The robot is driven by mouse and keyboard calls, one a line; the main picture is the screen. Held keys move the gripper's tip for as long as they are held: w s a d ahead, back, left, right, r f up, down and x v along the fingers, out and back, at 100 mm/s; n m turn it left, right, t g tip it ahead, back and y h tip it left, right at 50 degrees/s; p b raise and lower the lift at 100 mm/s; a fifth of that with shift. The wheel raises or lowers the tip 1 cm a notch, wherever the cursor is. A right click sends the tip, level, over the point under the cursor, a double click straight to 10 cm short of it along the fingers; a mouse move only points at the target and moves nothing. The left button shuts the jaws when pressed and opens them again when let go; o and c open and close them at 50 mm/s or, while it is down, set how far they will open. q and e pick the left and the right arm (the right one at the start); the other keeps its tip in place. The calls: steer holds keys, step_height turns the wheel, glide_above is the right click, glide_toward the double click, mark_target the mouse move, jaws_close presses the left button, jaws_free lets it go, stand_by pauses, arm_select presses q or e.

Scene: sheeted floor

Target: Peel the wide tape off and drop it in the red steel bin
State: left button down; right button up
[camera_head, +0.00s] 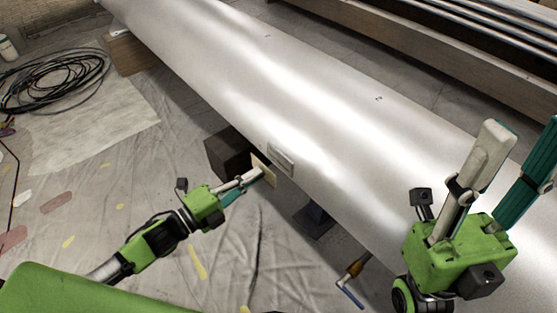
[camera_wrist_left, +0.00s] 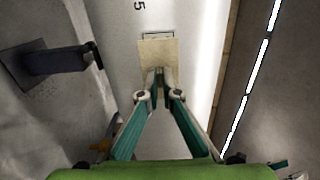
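The wide tape is a tan, flat piece (camera_head: 265,171), seen close in the left wrist view (camera_wrist_left: 158,52). My left gripper (camera_head: 258,174) has its fingertips closed together on the tape's near edge, also seen in the left wrist view (camera_wrist_left: 158,74). The tape stands in front of a pale framed plate (camera_head: 281,159) on the side of a large shiny metal cylinder (camera_head: 330,130). I cannot tell whether the tape still touches the cylinder. My right gripper (camera_head: 526,135) is open and empty, with its fingers pointing up. No red steel bin shows.
A dark block (camera_head: 226,153) and a dark support (camera_head: 315,218) stand by the cylinder. An orange-handled tool (camera_head: 352,272) lies below. Coiled black cable (camera_head: 55,80) lies at the far left. Wrinkled sheeting (camera_head: 150,195) covers the floor, with yellow and red patches.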

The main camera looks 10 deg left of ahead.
arm_select(q)
steer(key=p+v, duration=0.1)
steer(key=v, duration=0.3)
steer(key=shift+p, duration=0.3)
stand_by(0.4)
stand_by(0.3)
steer(key=shift+a, duration=0.1)
